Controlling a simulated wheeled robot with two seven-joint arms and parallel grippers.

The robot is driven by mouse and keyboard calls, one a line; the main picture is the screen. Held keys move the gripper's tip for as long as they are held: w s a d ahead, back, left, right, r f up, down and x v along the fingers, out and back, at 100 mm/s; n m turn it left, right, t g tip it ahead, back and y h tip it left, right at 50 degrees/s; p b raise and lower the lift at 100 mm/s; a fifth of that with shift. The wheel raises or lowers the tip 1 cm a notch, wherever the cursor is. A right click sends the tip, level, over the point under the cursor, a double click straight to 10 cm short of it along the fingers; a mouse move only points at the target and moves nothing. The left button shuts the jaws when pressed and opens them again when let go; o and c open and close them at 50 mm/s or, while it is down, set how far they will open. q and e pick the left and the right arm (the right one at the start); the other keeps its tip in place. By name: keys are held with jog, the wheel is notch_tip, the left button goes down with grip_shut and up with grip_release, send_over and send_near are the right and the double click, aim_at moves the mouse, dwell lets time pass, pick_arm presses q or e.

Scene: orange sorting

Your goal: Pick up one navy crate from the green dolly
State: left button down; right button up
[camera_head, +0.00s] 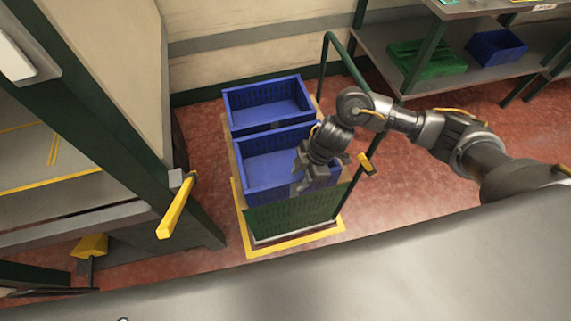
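Two navy crates stand one behind the other on the green dolly, whose tall green handle frame (323,65) rises at their right. The far crate (240,106) is upright and looks empty. The near crate (258,182) is upright, and the part of its inside that shows is empty. Green slatted sides (285,218) show below the near crate. My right gripper (312,178) is over the near crate's right part, pointing down, its fingers apart with nothing seen between them. Whether it touches the crate I cannot tell. My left gripper is out of view.
A yellow floor outline (262,246) surrounds the dolly. A rack with a yellow bar (175,207) stands close at the left. Shelves at the back right hold a green crate (427,62) and a blue crate (495,47). Red floor is free right of the dolly.

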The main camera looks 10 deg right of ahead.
aim_at(292, 184)
jog(key=shift+a+x, duration=0.1)
jog(key=shift+x, duration=1.2)
jog(key=shift+a+x, duration=0.15)
jog(key=shift+x, duration=1.15)
jog(key=shift+w+r, duration=0.1)
jog(key=shift+c, duration=0.3)
grip_shut()
